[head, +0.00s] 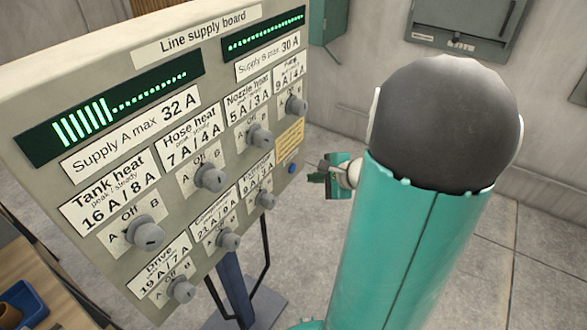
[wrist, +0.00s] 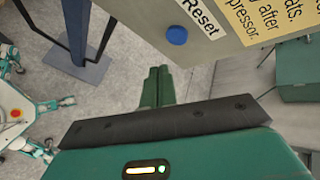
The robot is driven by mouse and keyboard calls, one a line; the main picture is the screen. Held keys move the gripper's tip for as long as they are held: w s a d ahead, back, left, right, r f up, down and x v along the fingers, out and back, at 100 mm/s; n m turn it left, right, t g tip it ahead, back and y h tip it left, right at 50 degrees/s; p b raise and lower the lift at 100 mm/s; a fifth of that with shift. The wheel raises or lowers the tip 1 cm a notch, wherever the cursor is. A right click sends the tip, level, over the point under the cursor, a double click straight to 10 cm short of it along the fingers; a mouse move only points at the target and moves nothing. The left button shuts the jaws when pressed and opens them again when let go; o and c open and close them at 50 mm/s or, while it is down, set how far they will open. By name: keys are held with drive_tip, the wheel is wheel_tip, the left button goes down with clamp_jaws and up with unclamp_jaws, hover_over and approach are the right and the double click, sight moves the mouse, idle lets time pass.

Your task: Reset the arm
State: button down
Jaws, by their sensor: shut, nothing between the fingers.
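The grey line supply board (head: 85,95) fills the left of the head view, with several round grey knobs under labels such as Tank heat and Hose heat. A blue button (head: 292,168) sits near its lower right edge, below a yellow note. In the wrist view the blue button (wrist: 177,35) is beside a label reading "Reset". My green gripper (head: 325,174) is to the right of the button, apart from the board. In the wrist view its two fingers (wrist: 157,75) are together and empty, with the button above and slightly right of the tips.
The board's blue post (head: 233,285) stands on a base plate on the concrete floor. A grey wall cabinet (head: 468,30) is at the back right. A wooden surface with a blue tray (head: 22,302) is at the lower left. Floor at the right is clear.

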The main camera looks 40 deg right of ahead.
drive_tip(key=shift+s+d, duration=0.2)
drive_tip(key=shift+s, duration=0.35)
drive_tip(key=shift+s+d, duration=0.15)
drive_tip(key=shift+s, duration=0.35)
